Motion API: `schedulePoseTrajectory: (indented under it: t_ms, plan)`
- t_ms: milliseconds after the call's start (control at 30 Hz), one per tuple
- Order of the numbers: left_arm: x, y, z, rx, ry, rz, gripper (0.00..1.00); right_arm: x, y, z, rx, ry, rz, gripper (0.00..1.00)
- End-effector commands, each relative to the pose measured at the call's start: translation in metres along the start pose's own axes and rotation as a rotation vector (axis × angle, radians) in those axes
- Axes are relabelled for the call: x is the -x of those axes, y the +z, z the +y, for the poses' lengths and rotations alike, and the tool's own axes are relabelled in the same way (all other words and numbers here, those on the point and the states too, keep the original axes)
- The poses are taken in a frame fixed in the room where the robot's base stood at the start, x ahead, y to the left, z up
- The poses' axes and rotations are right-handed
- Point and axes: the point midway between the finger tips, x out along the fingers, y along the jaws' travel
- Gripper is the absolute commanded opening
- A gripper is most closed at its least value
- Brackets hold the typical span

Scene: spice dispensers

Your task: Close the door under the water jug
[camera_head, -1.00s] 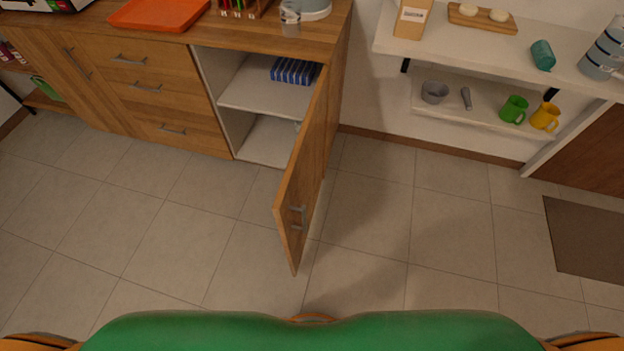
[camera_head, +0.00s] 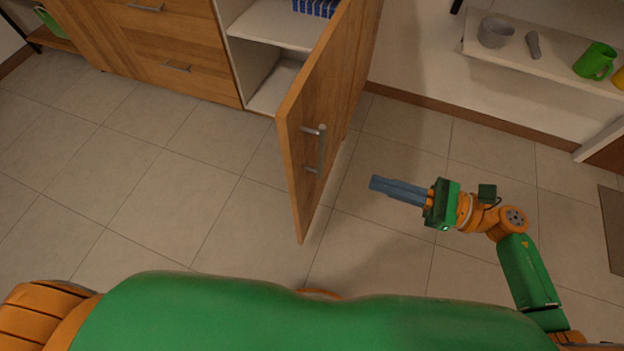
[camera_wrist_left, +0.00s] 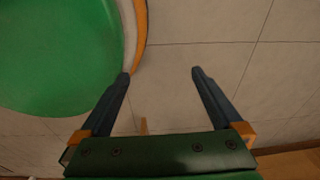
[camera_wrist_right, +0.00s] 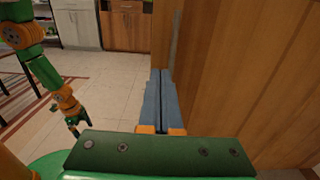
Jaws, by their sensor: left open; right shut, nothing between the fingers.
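The wooden cabinet door (camera_head: 318,120) stands wide open, swung out from the cabinet toward me, with a metal bar handle (camera_head: 321,150) near its free end. The water jug is not in the head view now. My right gripper (camera_head: 372,183) is shut and empty, to the right of the door's free end, apart from it in the head view. In the right wrist view the shut fingers (camera_wrist_right: 161,72) point along the door panel (camera_wrist_right: 245,75), which fills the right side. My left gripper (camera_wrist_left: 161,72) is open and empty over the floor in the left wrist view.
The cabinet's open compartment has a white shelf (camera_head: 270,25) with a blue striped item (camera_head: 315,7) on it. Drawers (camera_head: 170,45) lie to its left. A wall shelf (camera_head: 550,62) with a grey bowl (camera_head: 495,32) and green mug (camera_head: 596,61) is at right. Floor around the door is clear.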

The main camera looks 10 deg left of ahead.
Motion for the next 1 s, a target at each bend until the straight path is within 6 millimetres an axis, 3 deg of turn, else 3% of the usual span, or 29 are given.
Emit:
schedulePoseTrajectory:
  t_ms: [167,600,800,1000]
  plan:
    - [0.011,-0.003,0.0,-0.002,0.001,0.0,1.0,-0.024,0.008,0.003,0.023,0.015,0.0,0.0]
    - [0.029,0.006,0.021,-0.01,0.038,-0.025,1.0,-0.117,0.007,0.004,0.015,0.012,-0.002,0.0]
    - [0.031,0.007,0.023,-0.013,0.04,-0.028,1.0,-0.137,0.005,0.004,0.014,0.011,0.0,0.0]
    - [0.031,0.007,0.021,-0.012,0.038,-0.028,1.0,-0.139,0.004,0.004,0.014,0.01,0.0,0.0]
